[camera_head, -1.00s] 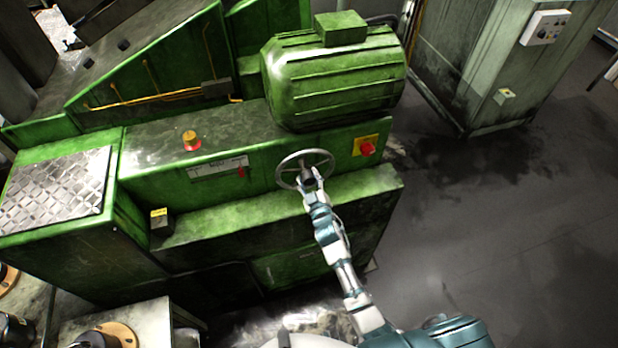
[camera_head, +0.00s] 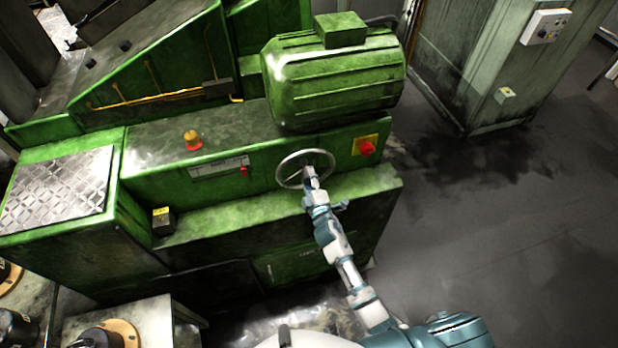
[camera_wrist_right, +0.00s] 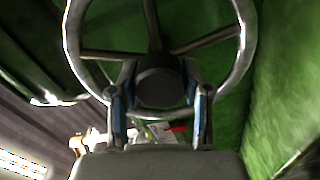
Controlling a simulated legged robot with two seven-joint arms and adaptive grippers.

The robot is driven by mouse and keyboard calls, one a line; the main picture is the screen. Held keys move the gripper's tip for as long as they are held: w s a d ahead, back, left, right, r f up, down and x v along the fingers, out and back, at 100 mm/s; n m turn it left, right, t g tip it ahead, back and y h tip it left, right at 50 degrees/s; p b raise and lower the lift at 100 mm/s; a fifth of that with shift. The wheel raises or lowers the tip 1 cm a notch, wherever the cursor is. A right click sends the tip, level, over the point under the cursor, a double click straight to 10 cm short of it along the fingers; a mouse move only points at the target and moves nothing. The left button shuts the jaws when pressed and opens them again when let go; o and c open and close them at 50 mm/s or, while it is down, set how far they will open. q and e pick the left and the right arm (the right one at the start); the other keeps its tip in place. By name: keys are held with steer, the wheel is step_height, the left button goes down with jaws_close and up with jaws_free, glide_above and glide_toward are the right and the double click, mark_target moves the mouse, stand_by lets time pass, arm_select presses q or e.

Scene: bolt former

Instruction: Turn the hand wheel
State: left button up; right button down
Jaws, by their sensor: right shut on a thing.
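The hand wheel (camera_head: 331,158) is a grey metal ring with spokes on the front of the green machine, below the big ribbed motor. In the right wrist view the wheel (camera_wrist_right: 247,45) fills the upper part, and its dark round hub (camera_wrist_right: 159,86) sits between my fingers. My right gripper (camera_head: 310,172) is at the wheel's centre; in the wrist view the gripper (camera_wrist_right: 159,95) has one finger on each side of the hub and is shut on it. The head view shows my right arm reaching up from below. My left gripper is not in view.
A red switch on a yellow plate (camera_head: 366,146) is close to the right of the wheel. A small red lever (camera_head: 243,171) and an amber lamp (camera_head: 193,140) are to the left. A ledge (camera_head: 240,217) juts out below. Open floor (camera_head: 480,210) lies to the right.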

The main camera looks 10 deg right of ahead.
steer(key=shift+a+f+n, duration=0.1)
steer(key=shift+f+n, duration=0.1)
steer(key=shift+n, duration=0.2)
steer(key=c, duration=0.6)
jaws_free()
steer(key=shift+o, duration=0.4)
steer(key=shift+a+r, duration=0.1)
steer(key=s, duration=1.2)
steer(key=shift+d, duration=0.2)
